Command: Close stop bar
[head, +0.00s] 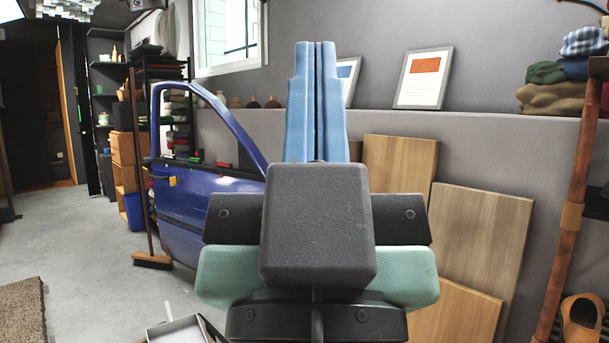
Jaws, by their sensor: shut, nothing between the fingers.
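A dark blue car door (215,210) stands upright at the left, its window frame rising behind my gripper. Its right part is hidden behind my arm. A small yellow piece (172,181) sits by the door's left edge; I cannot tell whether it is the stop bar, and I make out no other clear stop bar. My gripper (315,46) points up and away with its two light blue fingers together, shut and empty. It is to the right of the door and apart from the yellow piece in the picture.
A broom (152,261) stands just left of the door. Wooden boards (476,232) lean on the wall at the right. A grey open box (178,333) is at the bottom. Shelves stand at the back left. The floor at the left is largely clear.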

